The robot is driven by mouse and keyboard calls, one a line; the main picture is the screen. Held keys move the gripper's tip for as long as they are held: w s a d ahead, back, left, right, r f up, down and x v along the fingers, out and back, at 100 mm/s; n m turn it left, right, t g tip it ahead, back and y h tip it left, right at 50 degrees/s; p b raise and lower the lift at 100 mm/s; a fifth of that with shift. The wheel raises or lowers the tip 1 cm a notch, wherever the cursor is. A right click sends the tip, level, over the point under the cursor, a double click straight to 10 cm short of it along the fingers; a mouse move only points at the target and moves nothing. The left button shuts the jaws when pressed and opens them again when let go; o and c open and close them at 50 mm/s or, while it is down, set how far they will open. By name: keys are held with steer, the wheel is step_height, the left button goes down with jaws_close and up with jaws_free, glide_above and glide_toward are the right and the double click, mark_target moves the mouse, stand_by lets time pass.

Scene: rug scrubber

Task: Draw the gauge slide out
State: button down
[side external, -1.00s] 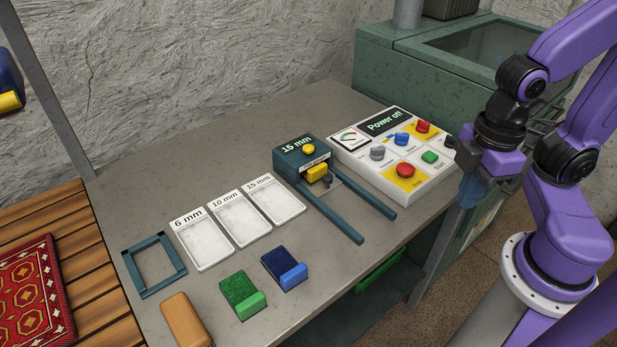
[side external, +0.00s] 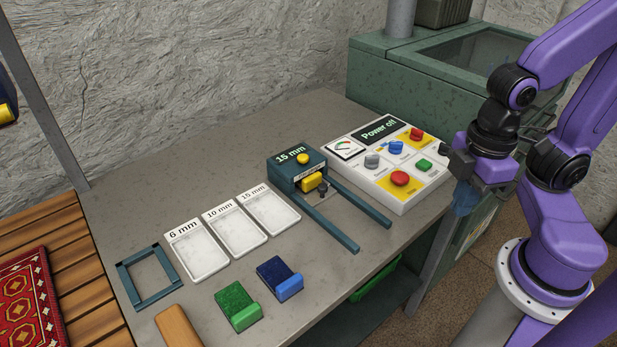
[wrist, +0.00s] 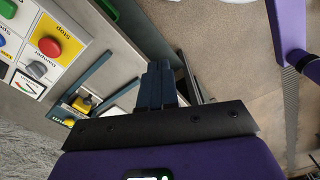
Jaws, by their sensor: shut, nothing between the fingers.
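The gauge (side external: 283,177) is a dark teal box labelled 15 mm with a yellow button on top. Two teal rails (side external: 335,226) run from it toward the table's front edge. A yellow block and a small dark knob (side external: 323,187) sit at its front, between the rails, close to the box. My gripper (side external: 463,203) is shut and empty, in the air right of the gauge and control panel. Its closed fingers (wrist: 159,84) show in the wrist view.
A white control panel (side external: 383,202) with coloured buttons, reading Power off, stands between gauge and gripper. Labelled white trays (side external: 197,252), a teal frame (side external: 175,268), and green (side external: 237,303) and blue (side external: 279,276) blocks lie left. A green machine (side external: 372,70) stands behind.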

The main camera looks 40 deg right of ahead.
steer(key=c, duration=1.4)
jaws_free()
steer(key=shift+c, duration=0.2)
steer(key=o, duration=0.5)
steer(key=shift+w+a, duration=0.15)
steer(key=shift+w, duration=0.15)
steer(key=shift+o, duration=0.2)
steer(key=r+m, duration=0.1)
steer(key=m, duration=1.6)
glide_above(323, 186)
step_height(323, 186, down, 16)
steer(key=shift+f, duration=0.15)
jaws_close()
